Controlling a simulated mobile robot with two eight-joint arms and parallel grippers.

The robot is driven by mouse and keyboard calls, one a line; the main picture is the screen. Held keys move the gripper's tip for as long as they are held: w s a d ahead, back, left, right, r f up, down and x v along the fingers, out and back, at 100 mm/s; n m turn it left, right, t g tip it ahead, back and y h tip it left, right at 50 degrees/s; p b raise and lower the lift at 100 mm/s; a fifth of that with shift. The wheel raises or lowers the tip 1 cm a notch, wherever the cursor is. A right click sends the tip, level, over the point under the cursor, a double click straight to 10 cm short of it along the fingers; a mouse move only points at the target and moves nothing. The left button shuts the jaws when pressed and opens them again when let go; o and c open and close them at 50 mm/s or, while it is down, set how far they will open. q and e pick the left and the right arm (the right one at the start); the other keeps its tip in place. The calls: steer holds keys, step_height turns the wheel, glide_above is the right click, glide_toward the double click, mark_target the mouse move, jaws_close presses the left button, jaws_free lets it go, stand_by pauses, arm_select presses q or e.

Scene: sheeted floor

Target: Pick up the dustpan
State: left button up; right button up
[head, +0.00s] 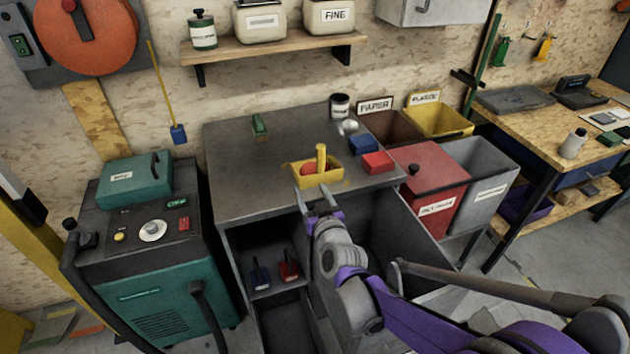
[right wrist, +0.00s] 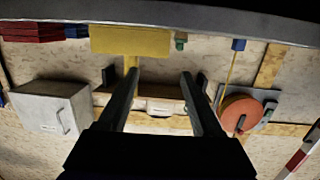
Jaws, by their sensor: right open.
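The yellow dustpan (head: 327,179) sits near the front edge of the grey workbench, its thick handle standing upright and a round red thing lying in it. In the right wrist view, which is upside down, the dustpan (right wrist: 130,41) shows at the top, with its handle pointing down the picture. My right gripper (head: 318,201) is open and empty, just in front of the dustpan at the bench edge. In the right wrist view its fingers (right wrist: 160,76) are spread apart, and the handle lies near one finger. My left gripper is not in view.
A red block (head: 378,162) and a blue block (head: 363,144) lie right of the dustpan. A green item (head: 259,125) and a dark can (head: 339,106) stand farther back. Open shelves lie below the bench, with bins at right. The bench's left part is clear.

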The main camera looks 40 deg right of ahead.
mark_target(322, 170)
steer(key=d+h, duration=0.1)
steer(key=d, duration=0.1)
steer(key=w+d+m+h, duration=0.1)
steer(key=d, duration=0.2)
steer(key=shift+w+h+b, duration=0.1)
steer(key=shift+h+b, duration=0.2)
steer(key=shift+h, duration=0.1)
steer(key=x, duration=0.3)
steer(key=shift+w+d, duration=0.25)
steer(key=shift+w, duration=0.1)
steer(key=x, duration=0.5)
steer(key=shift+w+d+r+p, duration=0.1)
steer(key=shift+w+r+p, duration=0.05)
steer(key=shift+w+p, duration=0.25)
jaws_close()
